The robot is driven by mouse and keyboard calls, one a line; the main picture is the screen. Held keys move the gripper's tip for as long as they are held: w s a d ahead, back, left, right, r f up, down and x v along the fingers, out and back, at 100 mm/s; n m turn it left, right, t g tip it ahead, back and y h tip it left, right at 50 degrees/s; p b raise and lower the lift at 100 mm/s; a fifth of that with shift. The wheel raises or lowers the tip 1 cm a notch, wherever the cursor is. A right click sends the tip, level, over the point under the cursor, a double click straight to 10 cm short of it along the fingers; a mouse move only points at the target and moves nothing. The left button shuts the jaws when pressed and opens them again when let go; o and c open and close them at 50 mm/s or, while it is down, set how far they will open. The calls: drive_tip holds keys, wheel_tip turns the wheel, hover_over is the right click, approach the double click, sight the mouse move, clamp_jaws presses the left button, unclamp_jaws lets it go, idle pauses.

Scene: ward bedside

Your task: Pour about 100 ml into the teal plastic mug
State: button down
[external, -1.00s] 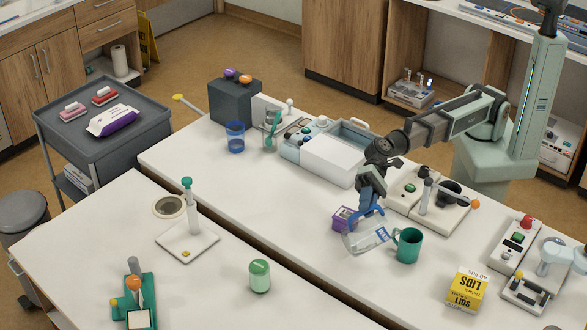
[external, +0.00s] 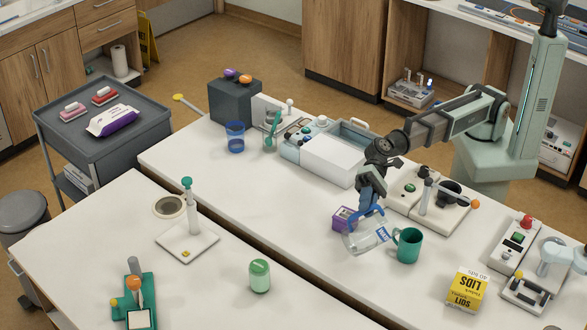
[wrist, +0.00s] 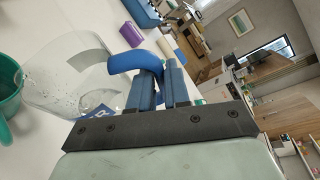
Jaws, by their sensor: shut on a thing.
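The teal plastic mug (external: 408,246) stands upright on the white table, its handle to the left. It also shows at the left edge of the wrist view (wrist: 8,88). My gripper (external: 370,208) is shut on the blue handle of a clear jug (external: 366,239). The jug is tilted, its mouth end toward the mug and close to its rim. In the wrist view the jug (wrist: 60,78) has droplets on its clear wall. I cannot make out a stream or the liquid level in the mug.
A purple box (external: 343,217) is just behind the jug. A yellow lids box (external: 467,289) stands right of the mug. A device with a black cup (external: 447,192) sits behind the mug. The table left of the jug is clear.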

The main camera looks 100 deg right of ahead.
sight(355, 224)
drive_tip(key=shift+w+f, duration=0.1)
drive_tip(key=shift+w+f+m+g, duration=0.5)
drive_tip(key=shift+w+f+m, duration=0.35)
drive_tip(key=shift+f, duration=0.2)
drive_tip(key=shift+w+f+m+g+h, duration=0.1)
drive_tip(key=shift+w+m+g+h, duration=0.25)
drive_tip(key=shift+w+m, duration=0.2)
drive_tip(key=w+f+m+g, duration=0.3)
drive_tip(key=w+f+m, duration=0.2)
drive_tip(key=w, duration=0.1)
drive_tip(key=shift+w+d+f+h, duration=0.2)
drive_tip(key=shift+h, duration=0.15)
drive_tip(key=shift+g, duration=0.25)
